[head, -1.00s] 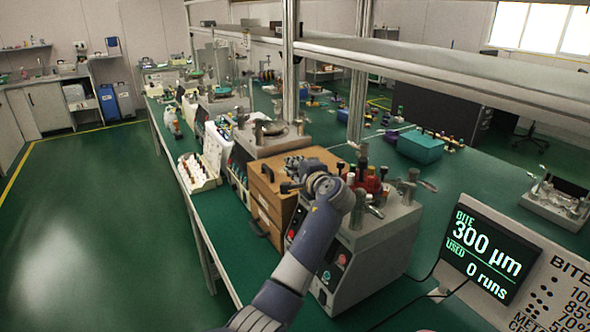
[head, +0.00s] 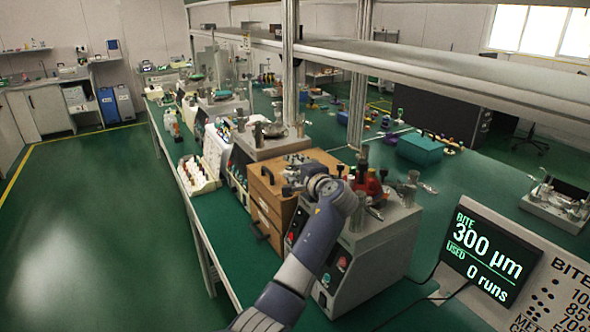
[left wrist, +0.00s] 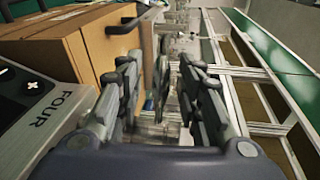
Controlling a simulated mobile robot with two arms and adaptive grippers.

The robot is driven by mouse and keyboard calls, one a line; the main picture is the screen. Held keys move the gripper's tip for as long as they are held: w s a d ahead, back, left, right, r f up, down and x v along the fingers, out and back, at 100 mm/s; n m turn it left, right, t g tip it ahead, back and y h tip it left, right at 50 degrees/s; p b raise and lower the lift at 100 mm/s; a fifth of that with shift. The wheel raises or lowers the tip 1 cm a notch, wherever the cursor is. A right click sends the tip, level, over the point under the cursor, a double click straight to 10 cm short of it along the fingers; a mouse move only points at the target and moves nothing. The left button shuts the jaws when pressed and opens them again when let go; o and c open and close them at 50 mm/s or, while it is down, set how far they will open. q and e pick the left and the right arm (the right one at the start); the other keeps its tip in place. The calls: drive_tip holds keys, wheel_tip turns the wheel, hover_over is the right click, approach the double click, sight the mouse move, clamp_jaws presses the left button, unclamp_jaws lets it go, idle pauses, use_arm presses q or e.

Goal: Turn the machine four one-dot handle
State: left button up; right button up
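Machine four (head: 385,248) is the grey machine at the front of the bench, with red and green buttons on its front. Its FOUR label (left wrist: 58,118) shows at the left in the left wrist view. Metal posts with levers (head: 410,187) stand on its top; I cannot make out dots on them, so I cannot tell which is the one-dot handle. My left gripper (head: 290,182) is at the machine's left front, by the wooden box. My right gripper is not in view.
A wooden drawer box (head: 268,192) stands directly left of machine four, close to my left gripper. A display (head: 487,255) at the right reads BITE 300 µm, USED 0 runs. A white rack of bottles (head: 198,177) stands farther along. A shelf (head: 440,72) runs above the bench.

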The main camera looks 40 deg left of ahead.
use_arm(q)
drive_tip(key=v, duration=1.2)
drive_tip(key=shift+d, duration=0.1)
